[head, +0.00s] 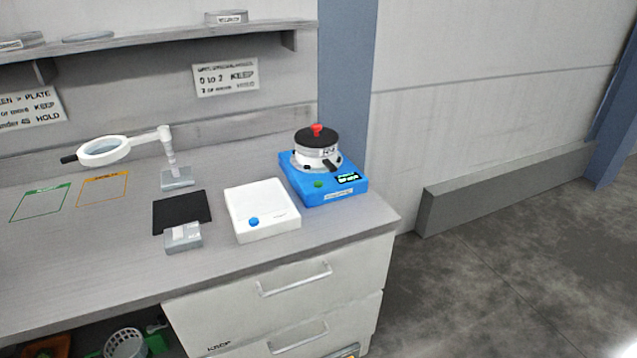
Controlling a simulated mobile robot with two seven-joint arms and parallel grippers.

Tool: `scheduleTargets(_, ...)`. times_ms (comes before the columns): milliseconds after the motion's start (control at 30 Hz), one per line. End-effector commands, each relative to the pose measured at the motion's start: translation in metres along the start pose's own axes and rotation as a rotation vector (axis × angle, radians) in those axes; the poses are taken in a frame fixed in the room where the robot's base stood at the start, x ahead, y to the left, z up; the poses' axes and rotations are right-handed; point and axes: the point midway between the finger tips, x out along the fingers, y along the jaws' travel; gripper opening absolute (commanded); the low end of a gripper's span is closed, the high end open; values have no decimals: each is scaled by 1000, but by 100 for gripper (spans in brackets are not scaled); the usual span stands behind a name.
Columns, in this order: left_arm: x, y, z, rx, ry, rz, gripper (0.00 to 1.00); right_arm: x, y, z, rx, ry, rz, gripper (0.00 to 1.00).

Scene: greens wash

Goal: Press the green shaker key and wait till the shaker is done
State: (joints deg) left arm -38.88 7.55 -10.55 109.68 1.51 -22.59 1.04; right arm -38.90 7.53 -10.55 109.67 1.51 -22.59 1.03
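The blue shaker (345,191) stands at the right end of the grey bench. Its green key (318,184) is on the front left of the blue housing, and a small lit display (348,178) is to the right of the key; its text is too small to read. A round pot with a black lid (316,138) and red knob sits on top of the shaker. Neither of my grippers is in the head view, and nothing touches the key.
Left of the shaker are a white box with a blue button (270,226), a black mat (181,211), a small grey block (183,238) and a magnifier on a stand (104,150). Green and orange outlines mark the bench. Drawers (290,283) are below; open floor lies right.

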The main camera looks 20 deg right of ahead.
Motion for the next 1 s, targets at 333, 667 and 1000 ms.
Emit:
scheduleTargets(333,0,0,0,0,0,0,50,0,0,0,0,0,0,0)
scheduleTargets(667,0,0,0,0,0,0,50,0,0,0,0,0,0,0)
scheduleTargets(1000,0,0,0,0,0,0,50,0,0,0,0,0,0,0)
